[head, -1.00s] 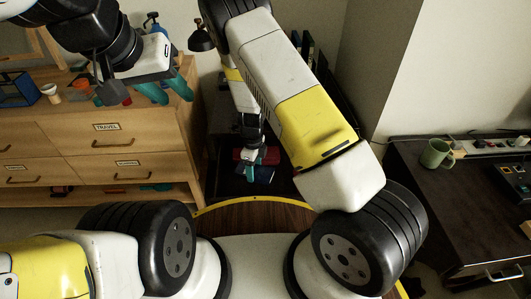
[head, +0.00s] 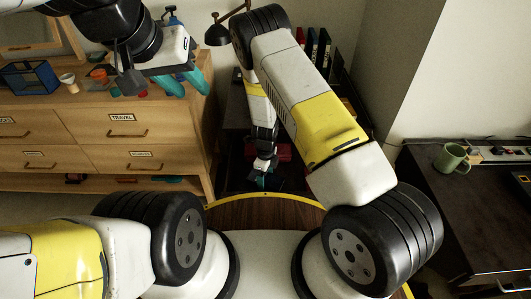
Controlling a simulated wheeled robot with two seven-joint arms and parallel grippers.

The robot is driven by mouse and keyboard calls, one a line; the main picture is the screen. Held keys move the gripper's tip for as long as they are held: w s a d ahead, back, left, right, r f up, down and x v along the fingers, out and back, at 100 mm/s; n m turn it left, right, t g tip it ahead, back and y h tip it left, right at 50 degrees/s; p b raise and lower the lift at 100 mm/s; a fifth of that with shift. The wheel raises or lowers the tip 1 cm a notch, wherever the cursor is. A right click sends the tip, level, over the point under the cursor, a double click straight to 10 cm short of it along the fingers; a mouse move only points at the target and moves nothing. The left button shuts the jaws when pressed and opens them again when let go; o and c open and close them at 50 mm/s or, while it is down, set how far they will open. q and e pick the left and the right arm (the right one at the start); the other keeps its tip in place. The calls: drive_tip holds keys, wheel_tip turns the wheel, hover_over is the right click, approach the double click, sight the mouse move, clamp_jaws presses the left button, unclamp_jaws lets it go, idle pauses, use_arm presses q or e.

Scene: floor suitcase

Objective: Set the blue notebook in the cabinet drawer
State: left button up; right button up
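My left gripper (head: 181,84), with teal fingers, hangs in front of the wooden dresser's top at the upper left. Its fingers are apart and nothing shows between them. My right gripper (head: 263,170) is small and far off, low in the dark space right of the dresser. A dark blue patch (head: 271,182) lies by its fingertips; I cannot tell whether it is the blue notebook or whether it is gripped. The dresser's drawers, one labelled TRAVEL (head: 127,132), look shut. I cannot tell which drawer is the cabinet drawer.
A red item (head: 283,152) lies just behind my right gripper. Upright binders (head: 318,48) stand on a dark shelf at the back. A blue bin (head: 30,78) and cups stand on the dresser. A green mug (head: 451,158) stands on the dark desk at right.

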drive_tip(key=shift+o, duration=0.4)
drive_tip(key=s+d+r+n+t+y, duration=0.15)
drive_tip(key=r+n, duration=0.35)
drive_tip(key=r, duration=1.4)
drive_tip(key=s+d+r+n+y, duration=0.25)
drive_tip(key=r+n, duration=0.25)
drive_tip(key=r, duration=1.3)
drive_tip(key=s+d+r+n+t+h, duration=0.1)
drive_tip(key=s+d+r+n+t, duration=0.1)
drive_tip(key=s+d+r+n, duration=0.3)
drive_tip(key=s+d+r+n+t, duration=0.2)
drive_tip(key=s+d+r+n, duration=0.3)
drive_tip(key=s+r+n, duration=0.3)
drive_tip(key=s+r, duration=0.2)
drive_tip(key=s, duration=0.1)
drive_tip(key=shift+d+t+h, duration=0.15)
drive_tip(key=shift+t+h, duration=0.2)
drive_tip(key=shift+h, duration=0.05)
